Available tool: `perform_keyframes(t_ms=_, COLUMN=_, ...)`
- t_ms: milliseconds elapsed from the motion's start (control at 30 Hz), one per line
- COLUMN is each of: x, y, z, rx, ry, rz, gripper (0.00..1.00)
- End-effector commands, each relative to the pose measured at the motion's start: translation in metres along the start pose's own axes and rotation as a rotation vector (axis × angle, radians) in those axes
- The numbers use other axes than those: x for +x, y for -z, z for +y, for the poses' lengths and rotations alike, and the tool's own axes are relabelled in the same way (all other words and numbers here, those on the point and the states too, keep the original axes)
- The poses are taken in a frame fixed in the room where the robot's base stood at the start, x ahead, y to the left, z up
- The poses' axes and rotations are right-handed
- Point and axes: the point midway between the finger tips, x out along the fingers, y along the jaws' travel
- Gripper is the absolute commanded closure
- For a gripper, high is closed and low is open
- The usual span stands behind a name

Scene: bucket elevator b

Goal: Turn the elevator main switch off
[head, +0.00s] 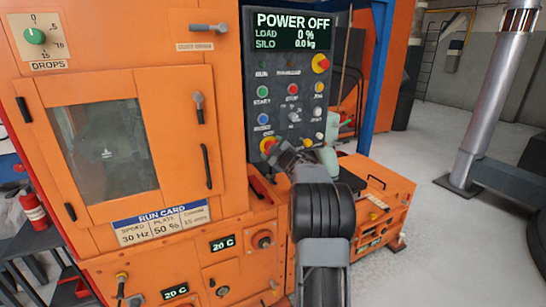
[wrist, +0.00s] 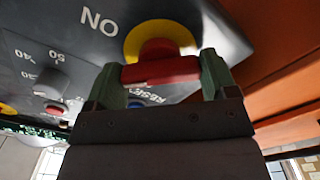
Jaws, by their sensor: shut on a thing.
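The main switch is a red handle (wrist: 160,71) on a yellow disc (wrist: 133,42), low on the dark control panel. In the wrist view, which is upside down, the handle lies level in the picture and an ON label (wrist: 98,20) is beside the disc. My gripper (wrist: 160,76) is shut on the handle, one green finger at each end. In the head view, the switch's yellow disc (head: 266,146) shows at the panel's lower left, partly hidden by my gripper (head: 277,152). The panel's display (head: 293,31) reads POWER OFF, load 0 % and silo 0.0 kg.
A red knob on yellow (head: 321,63) and several coloured buttons sit higher on the panel. The orange cabinet (head: 180,75) with a windowed door stands to the left. A low orange unit (head: 385,190) stands below right. Grey floor (head: 450,240) is open at the right.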

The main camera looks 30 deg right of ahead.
Motion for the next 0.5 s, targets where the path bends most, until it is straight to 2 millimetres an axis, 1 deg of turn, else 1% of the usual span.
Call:
perform_keyframes(t_ms=33, x=-0.0001, y=-0.0027, z=-0.0027, rx=-0.047, ry=-0.001, rz=0.001, gripper=0.45)
perform_keyframes(t_ms=500, x=-0.0001, y=-0.0019, z=-0.0019, rx=-0.477, ry=-0.001, rz=0.001, gripper=0.45)
